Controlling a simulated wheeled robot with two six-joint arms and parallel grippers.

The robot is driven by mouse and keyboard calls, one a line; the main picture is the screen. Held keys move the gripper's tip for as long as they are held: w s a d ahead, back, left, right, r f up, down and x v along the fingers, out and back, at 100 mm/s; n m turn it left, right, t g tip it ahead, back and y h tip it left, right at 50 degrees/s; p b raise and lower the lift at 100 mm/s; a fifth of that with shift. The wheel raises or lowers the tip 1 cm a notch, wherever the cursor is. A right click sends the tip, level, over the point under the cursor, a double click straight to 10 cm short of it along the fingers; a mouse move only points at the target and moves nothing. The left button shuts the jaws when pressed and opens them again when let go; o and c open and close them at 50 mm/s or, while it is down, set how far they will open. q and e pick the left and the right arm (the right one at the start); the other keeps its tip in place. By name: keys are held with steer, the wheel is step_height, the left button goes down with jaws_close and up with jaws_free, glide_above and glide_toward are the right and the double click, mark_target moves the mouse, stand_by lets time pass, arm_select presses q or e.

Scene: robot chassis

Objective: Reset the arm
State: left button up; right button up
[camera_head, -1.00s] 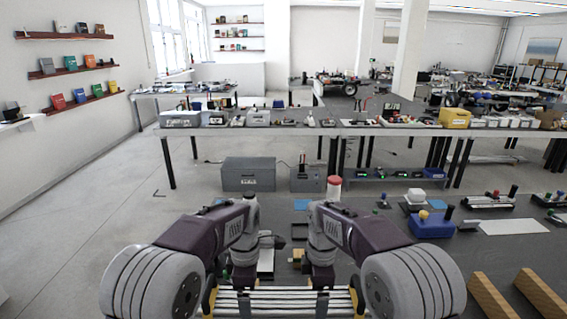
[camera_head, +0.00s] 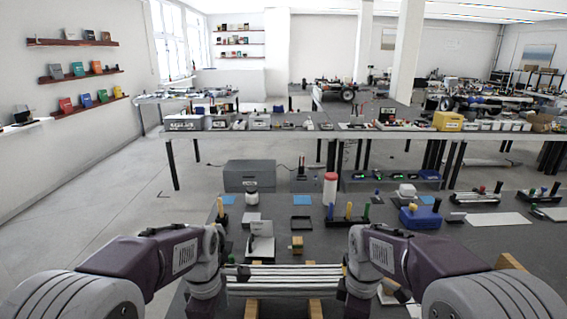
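My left gripper (camera_head: 200,306) points down beside the chassis' left end. My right gripper (camera_head: 360,306) points down beside its right end. The fingers of both are too dark and too hidden to tell open from shut, and I cannot tell whether either touches the chassis.
Beyond the chassis, a dark worktable (camera_head: 270,210) carries a grey-white device (camera_head: 261,242), a red-topped white cylinder (camera_head: 330,189), a blue box (camera_head: 420,217) and small parts. A grey toolbox (camera_head: 249,176) stands behind it. Open floor lies to the left.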

arm_select(q)
steer(key=s+a+f+m, duration=0.1)
steer(key=s+f+m, duration=0.2)
steer(key=s+m, duration=0.2)
steer(key=s+a+f+m+t, duration=0.1)
steer(key=s+f+m, duration=0.3)
steer(key=m, duration=0.7)
steer(key=shift+s+f+m, duration=0.3)
steer(key=shift+s+m, duration=0.1)
arm_select(e)
steer(key=s+d+f+m+t, duration=0.1)
steer(key=s+d+f+m, duration=0.1)
steer(key=s+f+m, duration=0.5)
steer(key=s+m, duration=0.3)
steer(key=m, duration=0.4)
steer(key=shift+f, duration=0.3)
arm_select(q)
steer(key=shift+a, duration=0.1)
arm_select(e)
steer(key=shift+d, duration=0.1)
